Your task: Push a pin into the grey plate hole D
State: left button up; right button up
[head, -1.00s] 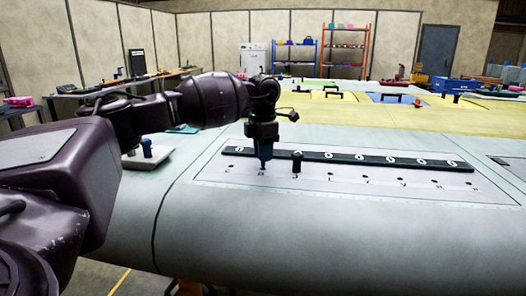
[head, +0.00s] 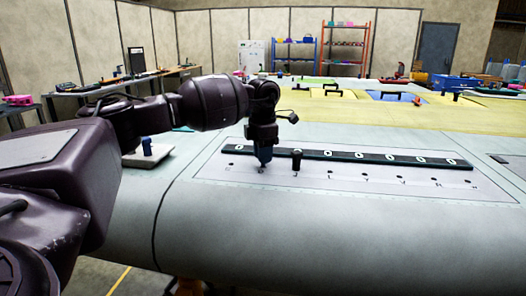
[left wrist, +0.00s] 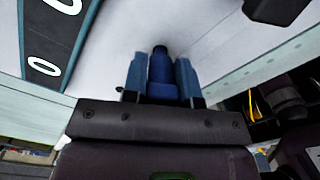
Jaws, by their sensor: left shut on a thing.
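The grey plate (head: 335,182) lies on the wing skin with a row of lettered holes; most letters are too small to read surely. My left gripper (head: 263,160) is shut on a blue pin (left wrist: 162,68), which sits between its two blue fingers in the left wrist view. In the head view the gripper points down at the plate's left part, just left of a dark pin (head: 296,163) standing upright. The held pin's lower end is at or close to the plate; I cannot tell whether it is in a hole. My right gripper is not in view.
A black strip (head: 345,156) with white rings runs along the plate's back edge. A white block (head: 133,158) bearing a blue pin (head: 147,146) stands at left. Yellow panels (head: 330,104) and shelves lie behind. The plate's right part is clear.

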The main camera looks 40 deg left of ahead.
pick_arm(q)
jog(key=shift+f, duration=0.85)
jog(key=o, duration=1)
jog(key=shift+r, duration=0.1)
jog(key=shift+r, duration=0.3)
notch_tip(320, 180, up, 9)
jog(key=shift+r+p, duration=0.1)
jog(key=shift+p, duration=0.2)
jog(key=shift+r, duration=0.45)
